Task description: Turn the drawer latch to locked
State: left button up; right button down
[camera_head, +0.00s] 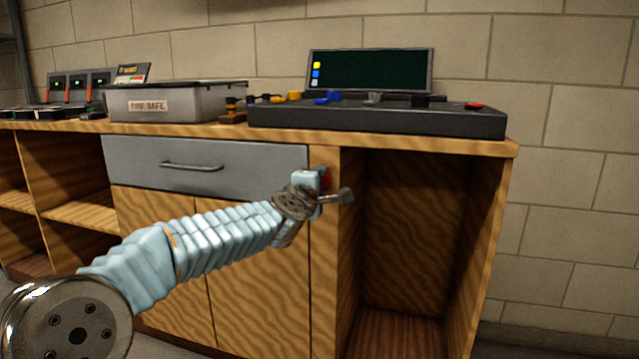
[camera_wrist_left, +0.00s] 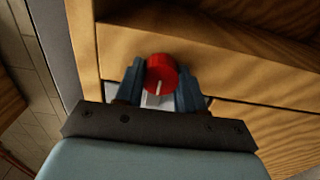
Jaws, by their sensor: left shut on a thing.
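The drawer latch is a red round knob (camera_wrist_left: 161,74) with a white pointer line, seen between my left fingers in the left wrist view. The pointer runs roughly up and down in the left wrist view. My left gripper (camera_head: 320,182) is at the wooden post just right of the grey drawer (camera_head: 240,163). Its two blue-grey fingers (camera_wrist_left: 160,88) are shut on the knob from both sides. The drawer looks closed, with a bar handle (camera_head: 191,166). My right gripper is not in view.
An open, empty bay (camera_head: 415,220) lies right of the post. Open shelves are at the left.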

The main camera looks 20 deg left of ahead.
pick_arm(q)
jog(key=o, duration=1)
jog(key=shift+o, duration=0.2)
jog(key=s, duration=1.3)
jog(key=shift+s+a+b, duration=0.25)
jog(key=shift+s+b, duration=0.05)
jog(key=shift+s, duration=0.1)
jog(key=shift+f, duration=0.1)
